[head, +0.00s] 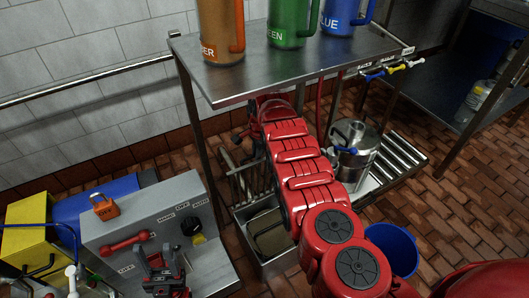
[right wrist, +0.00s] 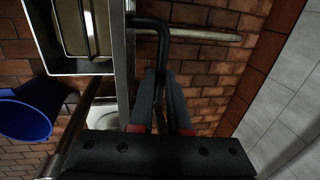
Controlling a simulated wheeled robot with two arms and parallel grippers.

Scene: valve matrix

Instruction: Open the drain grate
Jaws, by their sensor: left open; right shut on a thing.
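The drain grate (head: 248,186) is a metal slatted panel under the steel table, tilted up at the back of an open steel drain box (head: 279,270). A dull, rounded basket or pan sits inside the box. In the right wrist view, the box (right wrist: 62,68) is at the upper left and a bent black handle (right wrist: 150,24) runs down between my right gripper's fingers (right wrist: 160,82). That gripper is shut on the handle. In the head view, my red right arm partly covers the grate and box. My left gripper (head: 160,262) is open and empty by the grey panel.
A blue bucket (head: 393,248) stands right of the box. The steel table (head: 290,62) with mugs overhangs my right arm. A grey panel (head: 160,225) with a red lever is at left.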

